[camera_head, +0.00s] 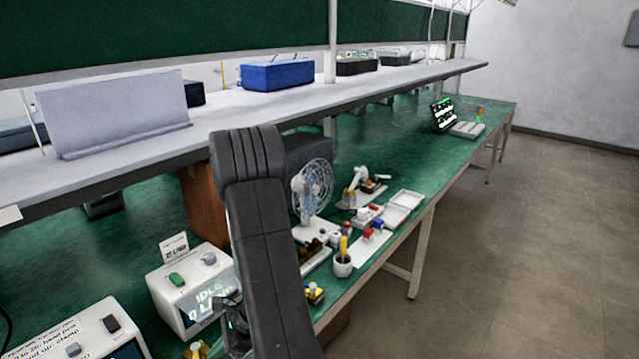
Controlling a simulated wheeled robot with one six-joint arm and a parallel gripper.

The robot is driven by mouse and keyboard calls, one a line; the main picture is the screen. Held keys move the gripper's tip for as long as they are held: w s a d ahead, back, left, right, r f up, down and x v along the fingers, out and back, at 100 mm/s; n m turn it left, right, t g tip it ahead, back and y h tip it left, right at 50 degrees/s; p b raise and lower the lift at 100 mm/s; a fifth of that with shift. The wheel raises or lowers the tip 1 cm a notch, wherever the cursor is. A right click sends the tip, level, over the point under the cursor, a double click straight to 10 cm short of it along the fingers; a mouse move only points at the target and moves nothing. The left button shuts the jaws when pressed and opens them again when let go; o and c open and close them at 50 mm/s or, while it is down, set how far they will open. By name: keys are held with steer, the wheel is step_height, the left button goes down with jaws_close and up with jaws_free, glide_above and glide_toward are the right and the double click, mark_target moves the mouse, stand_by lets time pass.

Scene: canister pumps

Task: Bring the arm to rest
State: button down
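My dark grey arm (262,240) rises through the middle of the view, bent at the top, and covers part of the bench. A dark piece low beside it, which looks like my gripper (235,325), is mostly hidden behind the arm link. Its fingers cannot be made out, nor whether it holds anything. A white pump box (165,290) stands left of it on the green bench, with a green switch, a grey knob and a lit display reading IDLE. A second white pump box (50,340) is at the lower left, cut off by the frame.
A desk fan (312,190), a cup with a yellow-handled tool (343,265) and white trays (405,200) stand right of the arm. A grey shelf (225,110) with a blue bin (277,75) runs above the bench. The floor (530,240) at right is clear.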

steer(key=shift+s+a, duration=0.2)
steer(key=shift+a, duration=0.35)
steer(key=shift+s, duration=0.3)
